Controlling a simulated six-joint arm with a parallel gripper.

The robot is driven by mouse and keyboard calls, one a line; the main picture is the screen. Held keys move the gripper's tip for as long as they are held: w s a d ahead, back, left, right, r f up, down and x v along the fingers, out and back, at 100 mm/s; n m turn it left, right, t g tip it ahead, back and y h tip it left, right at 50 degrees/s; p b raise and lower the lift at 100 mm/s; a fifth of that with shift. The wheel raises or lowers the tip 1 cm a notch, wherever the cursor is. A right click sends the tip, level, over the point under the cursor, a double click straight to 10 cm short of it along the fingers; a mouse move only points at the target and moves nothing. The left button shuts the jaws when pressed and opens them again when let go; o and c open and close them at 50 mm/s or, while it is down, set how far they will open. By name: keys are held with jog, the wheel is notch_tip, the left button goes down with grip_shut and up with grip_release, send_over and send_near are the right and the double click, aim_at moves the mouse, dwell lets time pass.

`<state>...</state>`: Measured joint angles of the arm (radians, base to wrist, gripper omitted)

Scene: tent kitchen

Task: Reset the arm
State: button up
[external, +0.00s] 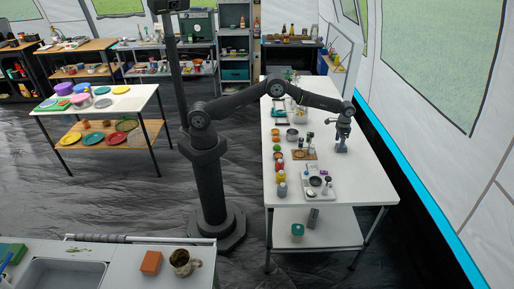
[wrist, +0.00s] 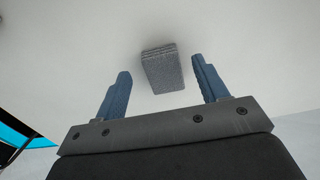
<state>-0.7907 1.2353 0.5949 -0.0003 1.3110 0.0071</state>
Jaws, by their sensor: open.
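My gripper (external: 341,146) is over the white table (external: 360,180), near its right side, pointing down. In the wrist view my gripper (wrist: 160,88) shows two blue fingers spread apart, with nothing held between them. A grey speckled block (wrist: 162,70) lies on the white surface ahead of the fingers, in line with the gap. It appears apart from both fingers. In the external view the block cannot be made out clearly near the gripper.
On the white table's left side stand several jars and small bowls, a brown board (external: 304,154) and a light tray (external: 318,186) with items. The table's right strip is clear. A tent wall (external: 430,130) runs along the right.

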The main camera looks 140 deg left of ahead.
aim_at(338, 145)
jog(key=shift+f, duration=1.4)
notch_tip(338, 145, up, 12)
notch_tip(338, 145, down, 13)
jog(key=shift+r, duration=0.1)
notch_tip(338, 145, up, 5)
jog(key=shift+d+f, duration=0.1)
jog(key=shift+f, duration=0.1)
jog(key=w+d+r, duration=0.3)
jog(key=d+r, duration=0.4)
jog(key=d, duration=0.4)
notch_tip(338, 145, up, 10)
jog(key=w+d+m, duration=0.1)
jog(key=w+d, duration=0.3)
jog(key=d, duration=0.6)
jog(key=w+d+m, duration=0.2)
jog(key=w+d, duration=0.2)
jog(key=d, duration=0.5)
jog(key=w+d+m, duration=0.1)
jog(key=w+d, duration=0.2)
jog(key=d, duration=0.7)
jog(key=shift+w+d+r+m, duration=0.2)
jog(key=shift+w+d+m, duration=0.1)
jog(key=shift+w, duration=0.1)
